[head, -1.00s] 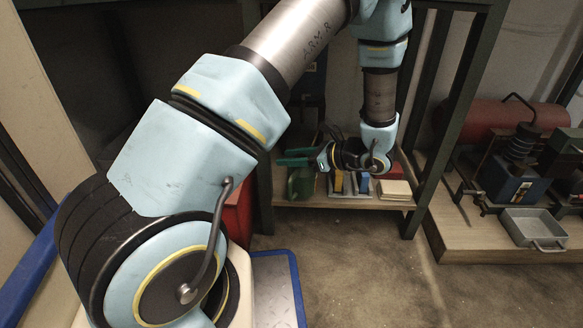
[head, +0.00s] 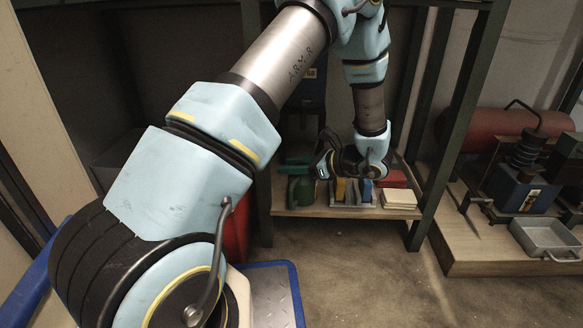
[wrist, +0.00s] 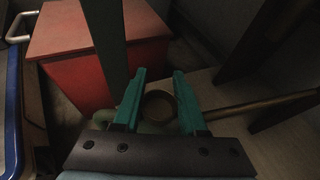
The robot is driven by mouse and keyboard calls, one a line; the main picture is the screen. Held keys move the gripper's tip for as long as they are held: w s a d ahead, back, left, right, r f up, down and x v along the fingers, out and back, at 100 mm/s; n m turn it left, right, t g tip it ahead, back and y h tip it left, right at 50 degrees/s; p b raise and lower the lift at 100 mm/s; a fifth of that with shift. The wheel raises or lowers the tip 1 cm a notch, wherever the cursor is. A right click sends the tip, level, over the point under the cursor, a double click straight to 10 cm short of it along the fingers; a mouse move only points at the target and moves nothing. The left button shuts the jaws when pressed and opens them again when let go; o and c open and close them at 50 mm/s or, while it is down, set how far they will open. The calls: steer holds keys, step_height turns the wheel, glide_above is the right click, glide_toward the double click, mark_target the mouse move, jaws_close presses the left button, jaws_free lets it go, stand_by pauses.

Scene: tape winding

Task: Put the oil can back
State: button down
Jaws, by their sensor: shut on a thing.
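The green oil can (head: 301,190) is at the left end of the low wooden shelf in the head view. My gripper (head: 296,165) has teal fingers that point left at the can's upper part. In the wrist view the fingers (wrist: 158,102) stand on either side of a round dark top with a brownish rim, with a dull green body (wrist: 152,127) below it. My gripper is shut on the oil can. I cannot tell whether the can's base touches the shelf.
The low shelf (head: 345,212) also holds yellow and blue items (head: 341,189), a pale block (head: 397,199) and a red box (head: 392,178). A red cabinet (wrist: 95,60) stands left of the gripper in the wrist view. A green post (head: 447,130) rises at the shelf's right.

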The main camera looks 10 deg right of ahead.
steer(key=shift+c, duration=2.3)
jaws_free()
steer(key=shift+d+r, duration=0.15)
steer(key=shift+r, duration=0.05)
steer(key=p+v, duration=0.5)
steer(key=v, duration=0.6)
steer(key=shift+s+d, duration=0.2)
steer(key=shift+s, duration=0.05)
steer(key=shift+r, duration=0.1)
steer(key=shift+d, duration=0.1)
